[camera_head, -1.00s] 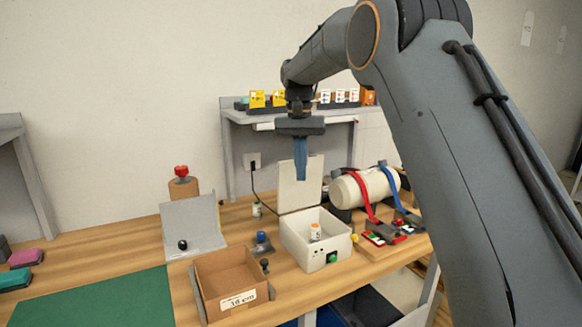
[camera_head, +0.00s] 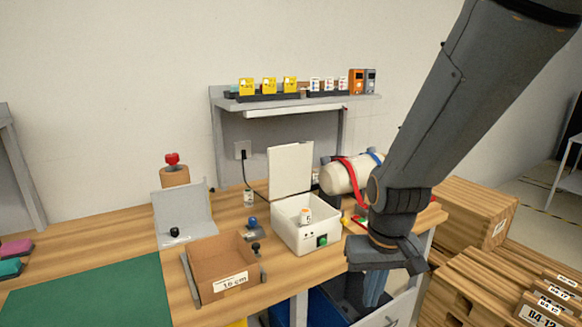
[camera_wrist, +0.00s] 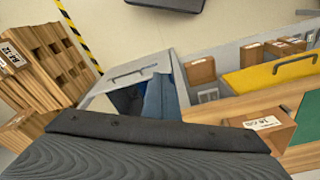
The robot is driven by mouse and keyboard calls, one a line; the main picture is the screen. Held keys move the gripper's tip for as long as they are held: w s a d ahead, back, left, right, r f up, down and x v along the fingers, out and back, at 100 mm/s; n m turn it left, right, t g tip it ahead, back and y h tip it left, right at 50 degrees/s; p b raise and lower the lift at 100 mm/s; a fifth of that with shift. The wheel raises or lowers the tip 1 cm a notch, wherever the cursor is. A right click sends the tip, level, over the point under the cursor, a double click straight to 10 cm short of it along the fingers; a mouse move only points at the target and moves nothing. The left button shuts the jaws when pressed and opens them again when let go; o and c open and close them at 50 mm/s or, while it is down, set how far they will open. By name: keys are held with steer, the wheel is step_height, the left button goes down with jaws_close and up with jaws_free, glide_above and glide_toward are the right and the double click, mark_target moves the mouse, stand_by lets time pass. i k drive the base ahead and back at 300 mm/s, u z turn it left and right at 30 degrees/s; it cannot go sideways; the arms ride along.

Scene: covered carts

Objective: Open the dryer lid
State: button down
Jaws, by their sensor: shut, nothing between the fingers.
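A white box (camera_head: 303,240) with a green button, which looks like the dryer, stands on the wooden bench in the head view. Its lid (camera_head: 290,170) stands upright, hinged at the back, so the box is open. A small white bottle (camera_head: 306,215) with an orange mark stands inside. My gripper (camera_head: 373,304) is to the right of the box and lower, apart from it, pointing down past the bench's front edge. Its blue fingers are together and empty. The fingers also show in the wrist view (camera_wrist: 160,97); the box cannot be made out there.
A brown cardboard tray (camera_head: 222,268) stands left of the box. A cream cylinder (camera_head: 345,175) with red and blue straps is behind my arm. Wooden crates (camera_head: 475,215) stand at the right. A grey drawer with a handle (camera_wrist: 133,73) is near my fingers in the wrist view.

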mark_target(290, 166)
steer(key=k, duration=1.2)
steer(key=z, duration=0.8)
steer(key=i, duration=1.15)
steer(key=u, duration=0.45)
steer(key=i, duration=0.7)
steer(key=u, duration=0.7)
